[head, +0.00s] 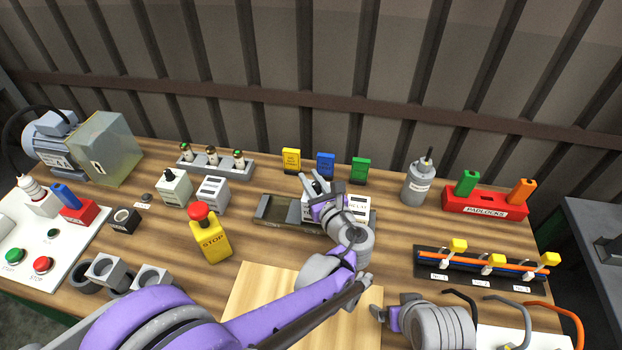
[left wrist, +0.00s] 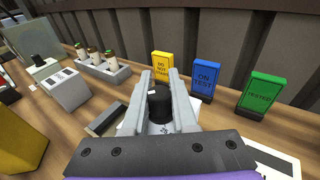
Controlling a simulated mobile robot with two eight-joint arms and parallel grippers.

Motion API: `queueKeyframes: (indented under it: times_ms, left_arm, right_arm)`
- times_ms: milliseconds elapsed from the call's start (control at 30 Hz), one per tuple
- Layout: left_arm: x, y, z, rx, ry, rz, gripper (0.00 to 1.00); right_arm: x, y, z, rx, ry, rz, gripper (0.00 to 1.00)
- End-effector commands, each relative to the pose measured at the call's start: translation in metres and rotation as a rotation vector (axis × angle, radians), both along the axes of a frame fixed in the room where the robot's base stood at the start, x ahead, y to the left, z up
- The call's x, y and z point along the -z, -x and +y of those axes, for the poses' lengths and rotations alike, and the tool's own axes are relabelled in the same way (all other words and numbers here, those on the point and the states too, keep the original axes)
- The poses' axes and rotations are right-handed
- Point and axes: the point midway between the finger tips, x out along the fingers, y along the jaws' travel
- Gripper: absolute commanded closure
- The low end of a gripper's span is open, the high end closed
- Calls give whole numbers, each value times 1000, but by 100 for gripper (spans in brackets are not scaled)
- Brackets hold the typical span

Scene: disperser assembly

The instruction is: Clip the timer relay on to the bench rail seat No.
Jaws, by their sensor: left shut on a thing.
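My left gripper (head: 318,190) is shut on a light-coloured module with a black knob on top, which I take to be the timer relay (head: 307,211). In the left wrist view the black knob (left wrist: 159,103) shows between the two grey fingers (left wrist: 160,112). The relay is over the dark bench rail (head: 272,211); the gripper hides its base, so I cannot tell whether it touches the rail. A white module marked RELAY (head: 358,204) stands just to its right, partly hidden by my arm. My right gripper (head: 377,314) is low at the right, its fingers unclear.
Yellow (head: 291,161), blue (head: 325,165) and green (head: 359,170) signs stand behind the rail. A yellow STOP box (head: 210,236) and two grey-white modules (head: 213,192) (head: 174,187) are to the left.

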Motion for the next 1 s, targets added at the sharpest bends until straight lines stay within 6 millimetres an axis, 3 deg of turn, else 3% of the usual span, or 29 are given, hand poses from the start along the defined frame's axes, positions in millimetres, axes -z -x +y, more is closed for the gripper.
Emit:
queueKeyframes:
  times_ms: [1000]
  left_arm:
    - [25, 1, 0, 0, -1, 1, 100]
  right_arm:
    - [22, 5, 0, 0, 1, 11, 0]
